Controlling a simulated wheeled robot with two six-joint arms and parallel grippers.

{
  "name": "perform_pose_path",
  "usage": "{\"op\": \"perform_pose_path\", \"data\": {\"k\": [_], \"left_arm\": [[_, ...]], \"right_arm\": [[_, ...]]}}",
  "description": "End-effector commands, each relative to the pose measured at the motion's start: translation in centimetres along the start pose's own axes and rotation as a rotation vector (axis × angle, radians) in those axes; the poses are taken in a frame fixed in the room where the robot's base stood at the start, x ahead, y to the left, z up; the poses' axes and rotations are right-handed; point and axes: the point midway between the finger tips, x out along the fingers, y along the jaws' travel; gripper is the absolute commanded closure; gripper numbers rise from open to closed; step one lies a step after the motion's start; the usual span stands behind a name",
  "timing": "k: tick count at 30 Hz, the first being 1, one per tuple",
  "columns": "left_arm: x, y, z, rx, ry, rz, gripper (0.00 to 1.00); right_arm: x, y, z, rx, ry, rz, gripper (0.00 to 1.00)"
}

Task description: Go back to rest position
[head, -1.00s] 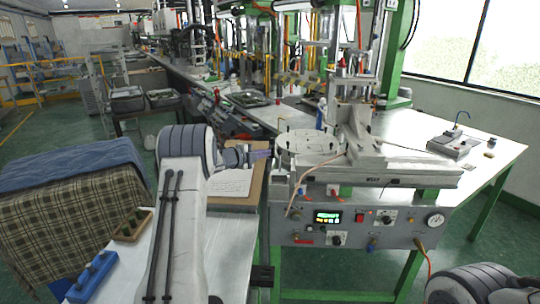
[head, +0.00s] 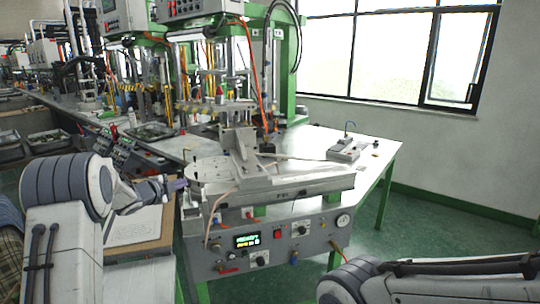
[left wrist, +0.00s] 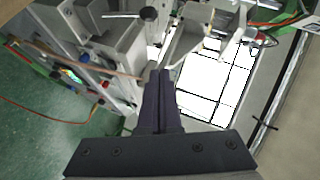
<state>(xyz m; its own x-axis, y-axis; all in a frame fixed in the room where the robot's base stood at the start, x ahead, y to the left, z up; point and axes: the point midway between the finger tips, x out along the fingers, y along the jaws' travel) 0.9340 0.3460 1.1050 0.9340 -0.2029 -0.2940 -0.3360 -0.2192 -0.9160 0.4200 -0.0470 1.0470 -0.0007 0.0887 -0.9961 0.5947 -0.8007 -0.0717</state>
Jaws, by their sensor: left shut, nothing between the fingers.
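My left gripper (head: 180,184) is at the end of the arm on the left in the head view. It is at the left edge of the machine's pale round plate (head: 211,170); I cannot tell whether it touches it. In the left wrist view its two dark fingers (left wrist: 159,75) are together, with nothing between them. They point toward metal machine parts. My right arm (head: 420,280) lies low along the bottom right of the head view. Its gripper is out of frame.
The wax injection machine (head: 270,242) has a lit display and knobs on its front. A white table (head: 376,151) extends to its right, bearing a small grey device (head: 343,151). A board with paper (head: 135,226) lies beside my left arm. Green floor is free at the right.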

Motion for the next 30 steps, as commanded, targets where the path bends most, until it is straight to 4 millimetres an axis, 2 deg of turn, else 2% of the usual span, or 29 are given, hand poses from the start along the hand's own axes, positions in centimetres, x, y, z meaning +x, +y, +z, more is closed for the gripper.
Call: {"op": "perform_pose_path", "data": {"k": [1,4,6,8,12,14,18,21,24,27,30], "left_arm": [[0.3,-0.5,-4.3,-0.054,-0.021,0.017,1.0],[-1.0,0.9,-11.6,-0.226,-0.116,0.088,1.0],[-3.0,3.2,-15.9,-0.342,-0.184,0.158,1.0],[-5.3,5.4,-19.2,-0.43,-0.239,0.222,1.0],[-11.9,11.4,-25.3,-0.585,-0.356,0.396,1.0],[-15.1,14.0,-27.2,-0.641,-0.408,0.473,1.0],[-23.4,19.9,-30.7,-0.736,-0.529,0.659,1.0],[-29.3,23.5,-32.1,-0.774,-0.616,0.789,1.0],[-34.2,26.2,-32.7,-0.791,-0.691,0.897,1.0],[-37.8,27.9,-32.9,-0.795,-0.748,0.973,1.0],[-39.7,28.8,-33.1,-0.796,-0.78,1.014,1.0]], "right_arm": [[0.0,0.0,0.0,0.0,0.0,0.0,0.5],[0.0,0.0,0.0,0.0,0.0,0.0,0.5],[0.0,0.0,0.0,0.0,0.0,0.0,0.5],[0.0,0.0,0.0,0.0,0.0,0.0,0.5],[0.0,0.0,0.0,0.0,0.0,0.0,0.5],[0.0,0.0,0.0,0.0,0.0,0.0,0.5],[0.0,0.0,0.0,0.0,0.0,0.0,0.5],[0.0,0.0,0.0,0.0,0.0,0.0,0.5],[0.0,0.0,0.0,0.0,0.0,0.0,0.5],[0.0,0.0,0.0,0.0,0.0,0.0,0.5],[0.0,0.0,0.0,0.0,0.0,0.0,0.5]]}}
